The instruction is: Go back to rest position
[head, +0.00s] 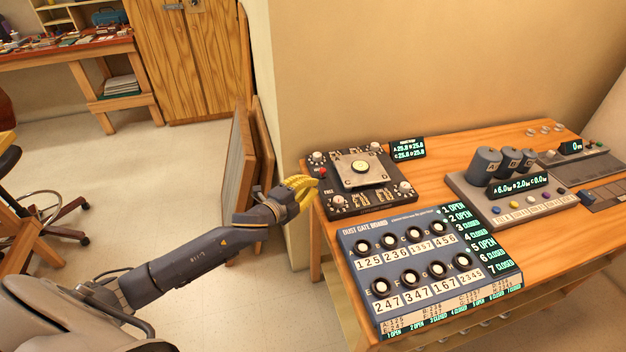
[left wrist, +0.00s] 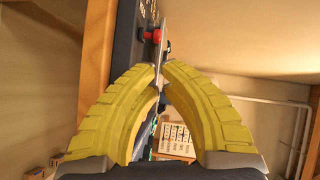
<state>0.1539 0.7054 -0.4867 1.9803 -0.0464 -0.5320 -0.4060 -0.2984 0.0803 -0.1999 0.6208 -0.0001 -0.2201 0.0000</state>
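My left gripper (head: 314,183), with yellow ribbed fingers, is at the left front corner of a dark levelling device (head: 390,199). In the left wrist view its fingertips (left wrist: 161,66) come together, with no object visibly held between them. A red knob (left wrist: 153,36) and a thin metal plate edge show just beyond the tips. Whether the fingers touch the device I cannot tell. My left arm reaches in from the lower left. My right gripper is in neither view.
A wooden bench (head: 420,165) carries the device, a blue dust gate board (head: 352,243) and a grey console with cylinders (head: 470,192). Wooden panels (head: 238,178) lean on the wall behind my left forearm. Open floor (head: 150,190) lies left of them.

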